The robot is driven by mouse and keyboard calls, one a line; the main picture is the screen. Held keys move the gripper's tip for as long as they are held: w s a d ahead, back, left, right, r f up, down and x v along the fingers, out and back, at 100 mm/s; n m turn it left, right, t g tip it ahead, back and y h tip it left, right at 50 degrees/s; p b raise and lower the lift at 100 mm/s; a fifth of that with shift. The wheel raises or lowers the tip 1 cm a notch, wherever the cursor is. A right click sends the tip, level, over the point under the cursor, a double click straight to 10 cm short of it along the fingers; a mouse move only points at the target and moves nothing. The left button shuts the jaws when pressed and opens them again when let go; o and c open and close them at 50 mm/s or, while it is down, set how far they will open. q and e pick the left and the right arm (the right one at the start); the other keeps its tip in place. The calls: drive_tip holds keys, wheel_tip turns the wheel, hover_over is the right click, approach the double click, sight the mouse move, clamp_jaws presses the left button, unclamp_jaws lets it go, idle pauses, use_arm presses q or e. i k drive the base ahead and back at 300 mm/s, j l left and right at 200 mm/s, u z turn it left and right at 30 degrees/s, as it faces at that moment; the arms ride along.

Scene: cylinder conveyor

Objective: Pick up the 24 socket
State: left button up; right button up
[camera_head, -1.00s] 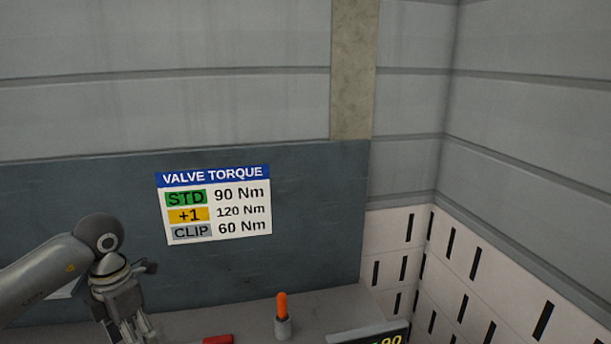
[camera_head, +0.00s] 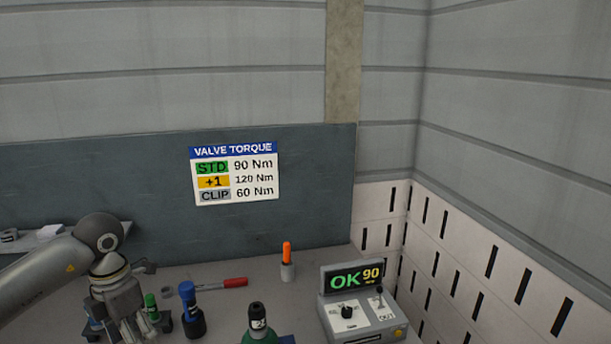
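I cannot make out any socket marked 24 in the head view. My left gripper (camera_head: 137,328) points down at the lower left, over the worktable. It is partly cut by the view, and I cannot tell whether its fingers are apart or hold anything. A small green-topped thing (camera_head: 151,306) shows close beside it; whether they touch is unclear. A dark tool with a blue top (camera_head: 191,308) stands just right of it. A red-handled wrench-like tool (camera_head: 227,283) lies behind. My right gripper is not in view.
A control box (camera_head: 364,312) showing "OK 90" stands at the right. An orange-handled tool stands in a grey cup (camera_head: 288,271). A green cylinder with a dark top (camera_head: 258,322) is at the bottom edge. A pale shelf (camera_head: 48,236) with small items is at the far left.

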sight(257, 317)
drive_tip(key=k, duration=1.15)
